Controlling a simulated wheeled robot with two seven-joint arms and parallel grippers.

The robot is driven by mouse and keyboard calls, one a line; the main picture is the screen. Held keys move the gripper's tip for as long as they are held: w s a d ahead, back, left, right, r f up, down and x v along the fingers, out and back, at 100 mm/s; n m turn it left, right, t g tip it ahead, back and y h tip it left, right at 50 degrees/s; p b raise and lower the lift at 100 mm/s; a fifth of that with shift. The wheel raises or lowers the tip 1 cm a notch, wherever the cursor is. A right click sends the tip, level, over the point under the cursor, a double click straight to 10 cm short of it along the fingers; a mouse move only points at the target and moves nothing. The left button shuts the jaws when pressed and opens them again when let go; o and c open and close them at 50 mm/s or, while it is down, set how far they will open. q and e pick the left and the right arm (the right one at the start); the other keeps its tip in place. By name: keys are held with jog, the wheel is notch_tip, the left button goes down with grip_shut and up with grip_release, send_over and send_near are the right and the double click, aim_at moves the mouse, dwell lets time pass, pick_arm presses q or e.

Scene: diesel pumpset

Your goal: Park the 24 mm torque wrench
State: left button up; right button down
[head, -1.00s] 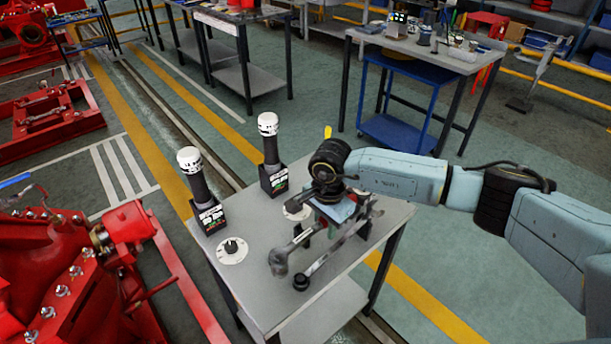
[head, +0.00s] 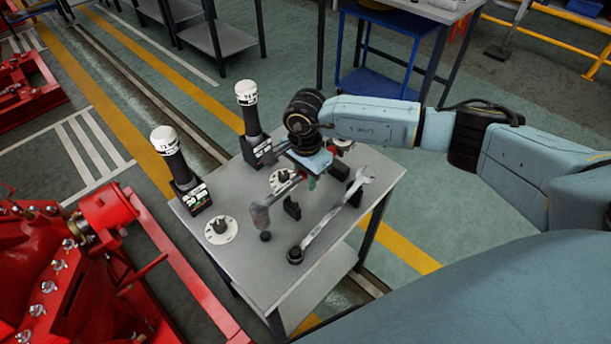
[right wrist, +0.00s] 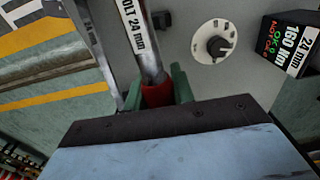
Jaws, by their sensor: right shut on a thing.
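The torque wrench, with a grey shaft, red collar and a label ending in "24 mm", shows in the head view (head: 260,213) and the right wrist view (right wrist: 143,45). My right gripper (head: 312,172) is shut on it at the red collar, its green fingers on both sides in the right wrist view (right wrist: 165,90). The wrench's head end points toward the front left of the grey table (head: 240,265), with a dark socket below. I cannot tell whether it touches the table. Black brackets (head: 292,208) stand beside it. My left gripper is not in view.
Two white-capped black tools (head: 180,163) (head: 250,110) stand in labelled holders at the left and back. White dials (head: 221,230) (head: 280,180) lie on the table. Red machinery (head: 80,270) stands at the left.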

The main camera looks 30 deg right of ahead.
jog(key=shift+w+f+b, duration=0.15)
jog(key=shift+f+b, duration=2.05)
jog(key=shift+f, duration=0.3)
jog(key=shift+f+b, duration=0.1)
jog(key=shift+b, duration=0.2)
